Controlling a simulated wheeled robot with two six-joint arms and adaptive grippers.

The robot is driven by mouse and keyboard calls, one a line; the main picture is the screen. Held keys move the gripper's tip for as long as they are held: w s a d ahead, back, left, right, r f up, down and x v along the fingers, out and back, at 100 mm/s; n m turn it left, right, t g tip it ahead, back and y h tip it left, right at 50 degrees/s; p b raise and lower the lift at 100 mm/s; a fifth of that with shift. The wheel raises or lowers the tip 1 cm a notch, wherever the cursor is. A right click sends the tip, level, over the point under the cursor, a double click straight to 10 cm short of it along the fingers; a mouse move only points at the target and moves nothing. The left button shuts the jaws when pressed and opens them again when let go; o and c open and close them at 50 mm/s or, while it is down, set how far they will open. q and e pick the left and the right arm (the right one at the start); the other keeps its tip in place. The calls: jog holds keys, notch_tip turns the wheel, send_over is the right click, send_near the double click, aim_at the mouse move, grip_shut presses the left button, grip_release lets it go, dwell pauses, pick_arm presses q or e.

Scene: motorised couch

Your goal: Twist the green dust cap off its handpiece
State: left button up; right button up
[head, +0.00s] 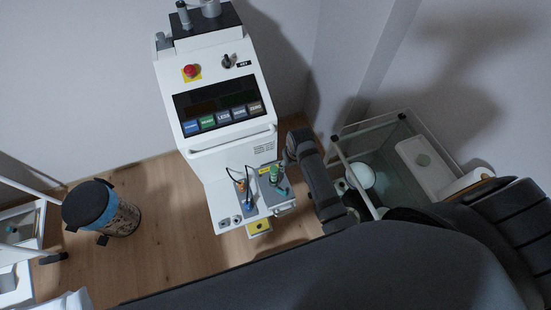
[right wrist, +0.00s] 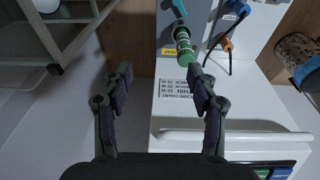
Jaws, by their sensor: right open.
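The green dust cap (head: 274,173) sits on a handpiece in the grey holder at the front of the white console. In the right wrist view, the green cap (right wrist: 184,46) shows just beyond the tip of the right-hand finger. My right gripper (right wrist: 160,73) is open, with nothing between its fingers. The cap is not between the fingers, and I cannot tell whether a finger touches it. In the head view my right arm reaches in beside the console's right side. My left gripper is not in view.
An orange-capped handpiece (head: 241,185) with a black cable stands left of the green one. The white console (head: 225,160) rises behind. A dark couch surface (head: 330,275) fills the foreground.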

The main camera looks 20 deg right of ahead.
send_near(274, 169)
jog(key=shift+w+d+n+g, duration=0.1)
jog(key=shift+w+n+g, duration=0.2)
jog(key=shift+w, duration=0.1)
notch_tip(274, 169, down, 4)
jog(key=shift+d+r+b, duration=0.1)
jog(key=shift+r+b, duration=0.1)
jog(key=shift+b, duration=0.15)
jog(key=f+b, duration=0.3)
jog(key=w+f+b, duration=0.1)
jog(key=f+b, duration=0.2)
jog(key=shift+w+f+b, duration=0.1)
jog(key=shift+w+b, duration=0.05)
jog(key=shift+b, duration=0.15)
jog(key=shift+f+b, duration=0.3)
jog(key=shift+b, duration=0.2)
jog(key=shift+c, duration=0.2)
grip_shut()
jog(key=shift+r+n+y+p, duration=0.15)
jog(key=shift+n+y+p, duration=0.15)
jog(key=shift+n+p, duration=0.6)
jog(key=shift+n, duration=0.8)
